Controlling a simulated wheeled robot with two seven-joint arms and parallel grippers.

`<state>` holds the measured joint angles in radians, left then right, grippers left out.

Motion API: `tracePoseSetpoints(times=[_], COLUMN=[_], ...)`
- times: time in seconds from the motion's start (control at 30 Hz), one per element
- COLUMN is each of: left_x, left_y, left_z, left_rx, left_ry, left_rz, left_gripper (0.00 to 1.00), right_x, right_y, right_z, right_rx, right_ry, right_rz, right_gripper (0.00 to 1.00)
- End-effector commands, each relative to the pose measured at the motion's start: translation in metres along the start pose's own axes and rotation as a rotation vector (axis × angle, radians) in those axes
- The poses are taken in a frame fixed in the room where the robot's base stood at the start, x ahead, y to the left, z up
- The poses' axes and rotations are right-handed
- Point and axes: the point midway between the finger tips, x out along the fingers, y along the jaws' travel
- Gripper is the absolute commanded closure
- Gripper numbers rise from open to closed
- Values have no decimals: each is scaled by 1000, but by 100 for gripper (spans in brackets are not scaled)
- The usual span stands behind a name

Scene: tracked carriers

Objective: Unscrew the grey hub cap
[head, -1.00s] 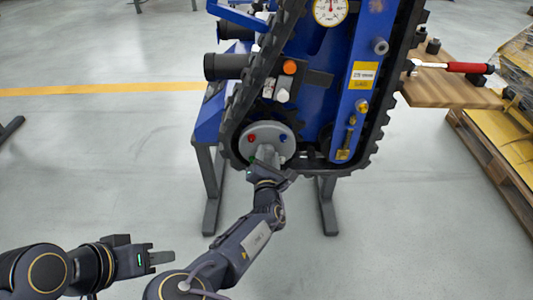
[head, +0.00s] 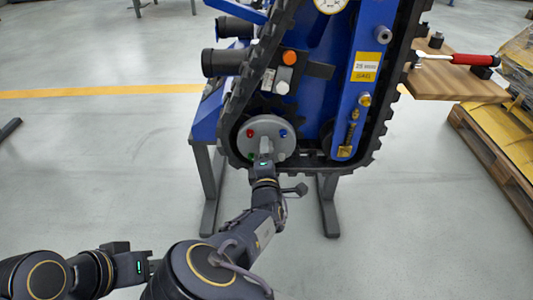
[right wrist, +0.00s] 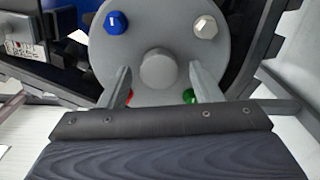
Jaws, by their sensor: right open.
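The grey hub cap (head: 267,124) is a round disc at the lower end of the tracked carrier, with coloured bolts around a central knob. In the right wrist view the hub cap (right wrist: 158,30) faces me, with a blue bolt (right wrist: 118,22) and a silver bolt (right wrist: 204,27) above the round knob (right wrist: 158,69). Red and green bolts show partly behind the fingers. My right gripper (right wrist: 160,80) is open, one finger on each side of the knob, with visible gaps. My left gripper (head: 148,264) is low at left, away from the carrier, partly hidden by my right arm.
A black toothed track (head: 240,100) runs around the blue carrier frame (head: 365,40), close to the hub cap. A stand leg (head: 329,205) is below. A wooden board (head: 455,80) with a red-handled tool (head: 474,60) is at right, above a pallet (head: 490,150).

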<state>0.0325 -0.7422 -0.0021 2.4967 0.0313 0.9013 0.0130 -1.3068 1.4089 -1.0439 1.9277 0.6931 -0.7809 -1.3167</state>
Motion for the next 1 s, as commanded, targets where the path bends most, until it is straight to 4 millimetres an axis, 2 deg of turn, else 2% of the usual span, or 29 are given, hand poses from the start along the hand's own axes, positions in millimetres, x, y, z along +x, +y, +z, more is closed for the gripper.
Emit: tracePoseSetpoints(times=[0.13,0.3,0.4,0.57,0.67,0.77,0.8,0.9,1.0], left_x=[13,36,42,47,62,81,71,70,70], left_y=[-6,-16,-20,-22,-28,-37,-32,-32,-32], left_z=[6,18,21,23,31,41,36,35,35], left_rx=[0,0,0,0,0,0,0,0,0], left_ry=[1,1,1,1,1,1,-1,1,1], left_rz=[0,0,0,0,0,0,0,0,0], left_gripper=[64,64,64,64,64,64,64,64,64], right_x=[0,1,0,0,1,1,1,1,0], right_y=[-4,-6,-4,-2,-6,-8,0,1,1], right_z=[1,1,1,0,1,1,3,2,1], right_rx=[199,615,781,896,1064,1314,1402,1585,1685], right_ry=[-3,-4,-2,-1,-3,-3,-5,-5,-2], right_rz=[-1,0,1,0,1,4,2,2,1], right_gripper=[42,42,42,42,42,42,42,42,42])
